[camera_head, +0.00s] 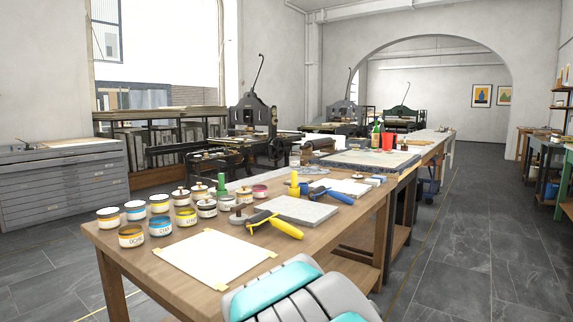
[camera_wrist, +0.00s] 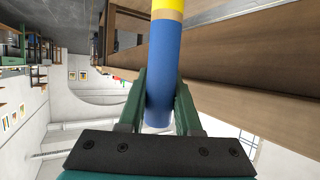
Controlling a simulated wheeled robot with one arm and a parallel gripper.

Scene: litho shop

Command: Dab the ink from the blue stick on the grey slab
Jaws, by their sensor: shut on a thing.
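In the wrist view my gripper (camera_wrist: 161,85) is shut on the blue stick (camera_wrist: 163,55), a thick blue cylinder with a tan band and a yellow end at the top of the picture. The stick passes between the two green fingers. The head view shows neither my gripper nor the held stick. There, the grey slab (camera_head: 297,209) lies flat on the wooden table, right of the ink tins. A yellow-handled roller (camera_head: 281,227) lies at its front left edge and a blue-handled roller (camera_head: 331,195) at its back right. I cannot make out ink on the slab.
Several ink tins (camera_head: 160,225) crowd the table's left side. A cream sheet (camera_head: 214,257) lies taped in front. A green stick (camera_head: 222,185) and a yellow stick (camera_head: 294,184) stand behind the slab. A paler slab (camera_head: 344,185) lies farther back. The floor (camera_head: 455,240) at right is clear.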

